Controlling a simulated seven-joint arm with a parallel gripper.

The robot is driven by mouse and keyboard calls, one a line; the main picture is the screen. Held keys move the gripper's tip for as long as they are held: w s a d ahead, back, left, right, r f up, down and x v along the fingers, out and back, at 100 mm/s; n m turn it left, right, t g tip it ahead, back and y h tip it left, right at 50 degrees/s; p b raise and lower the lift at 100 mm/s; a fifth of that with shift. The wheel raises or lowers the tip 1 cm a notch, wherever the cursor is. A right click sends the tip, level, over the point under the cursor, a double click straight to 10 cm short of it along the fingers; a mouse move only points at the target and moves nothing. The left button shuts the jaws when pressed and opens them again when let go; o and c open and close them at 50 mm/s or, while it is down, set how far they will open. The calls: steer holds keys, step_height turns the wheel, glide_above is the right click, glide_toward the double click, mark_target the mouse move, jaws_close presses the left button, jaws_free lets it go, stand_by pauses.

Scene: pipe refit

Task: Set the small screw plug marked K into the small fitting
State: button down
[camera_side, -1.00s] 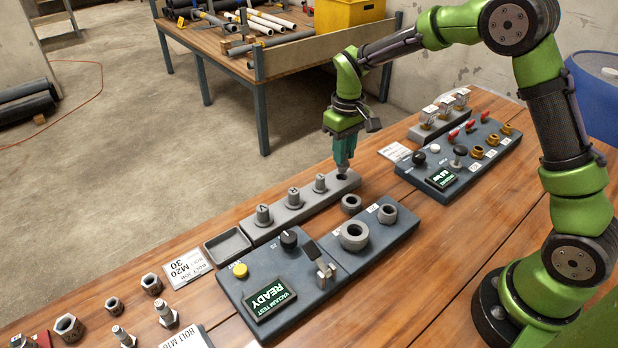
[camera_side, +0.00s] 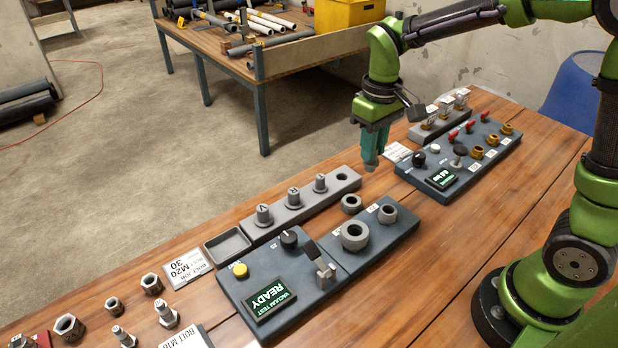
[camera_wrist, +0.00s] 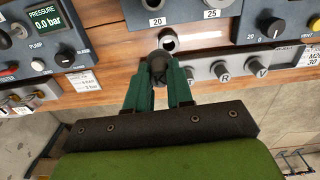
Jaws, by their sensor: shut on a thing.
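My gripper (camera_side: 371,160) is shut on a small dark plug (camera_wrist: 159,66), which shows between the fingertips in the wrist view. My gripper is above the table, right of the grey rack (camera_side: 270,226) in the side view. The rack's end socket (camera_side: 343,173) is empty, and several other plugs stand in the rack. The small fitting (camera_side: 387,213) is a grey ring on the dark block, beside the larger fitting (camera_side: 355,235). In the wrist view the label 20 (camera_wrist: 157,20) and label 25 (camera_wrist: 211,13) show, with the fittings mostly cut off.
A loose grey ring (camera_side: 351,203) lies by the block, near the rack's end. The vacuum test panel (camera_side: 270,298) reads READY. A pressure panel (camera_side: 460,153) with red levers and brass fittings stands to the right. An empty grey tray (camera_side: 228,245) adjoins the rack.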

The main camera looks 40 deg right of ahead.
steer(key=shift+s+f, duration=1.45)
steer(key=shift+s, duration=0.15)
steer(key=shift+s+f, duration=1.45)
steer(key=shift+s, duration=0.15)
steer(key=shift+f, duration=0.65)
steer(key=c, duration=0.8)
jaws_free()
steer(key=shift+o, duration=0.2)
step_height(320, 180, up, 7)
